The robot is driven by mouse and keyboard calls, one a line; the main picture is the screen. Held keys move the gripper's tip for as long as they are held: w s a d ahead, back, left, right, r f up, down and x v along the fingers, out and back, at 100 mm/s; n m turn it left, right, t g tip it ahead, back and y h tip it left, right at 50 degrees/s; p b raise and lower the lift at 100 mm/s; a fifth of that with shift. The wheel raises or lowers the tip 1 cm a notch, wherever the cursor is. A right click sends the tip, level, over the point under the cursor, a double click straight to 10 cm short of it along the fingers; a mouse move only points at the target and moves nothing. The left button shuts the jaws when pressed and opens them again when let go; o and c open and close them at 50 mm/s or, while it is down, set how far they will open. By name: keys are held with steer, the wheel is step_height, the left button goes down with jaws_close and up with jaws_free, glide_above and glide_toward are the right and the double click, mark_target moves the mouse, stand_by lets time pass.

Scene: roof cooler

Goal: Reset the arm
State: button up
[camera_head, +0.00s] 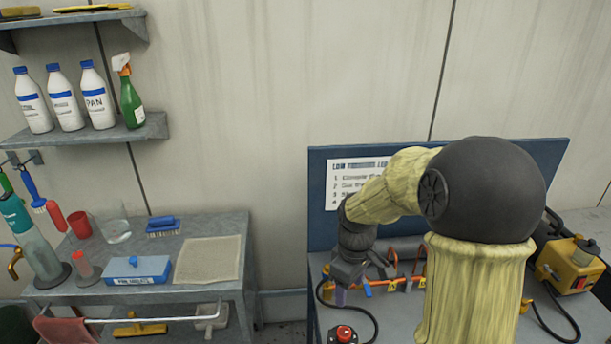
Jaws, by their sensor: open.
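My arm reaches across the right bench, with its dark wrist bent downward. My gripper (352,284) is at the wrist's lower end, pointing down over the left part of this bench. It is small in the picture and is open, with nothing visibly held. Just to its right, copper-coloured pipework (401,284) with blue and yellow parts stands on the right bench (395,325). I cannot tell whether the gripper touches anything. My upper arm and its dark joint hide part of the bench and of the blue back panel (322,222).
A white instruction sheet (345,172) is partly hidden by my arm. A red button (344,332) and a yellow machine (568,266) stand on the right bench. The left table (215,228) holds a blue-white box (137,270), brush (163,226) and cloth (208,259). Bottles (97,96) stand on a shelf.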

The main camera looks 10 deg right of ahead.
steer(key=s+m+t, duration=0.2)
steer(key=s+m, duration=0.7)
steer(key=s, duration=0.2)
steer(key=shift+t, duration=0.3)
steer(key=shift+s, duration=0.1)
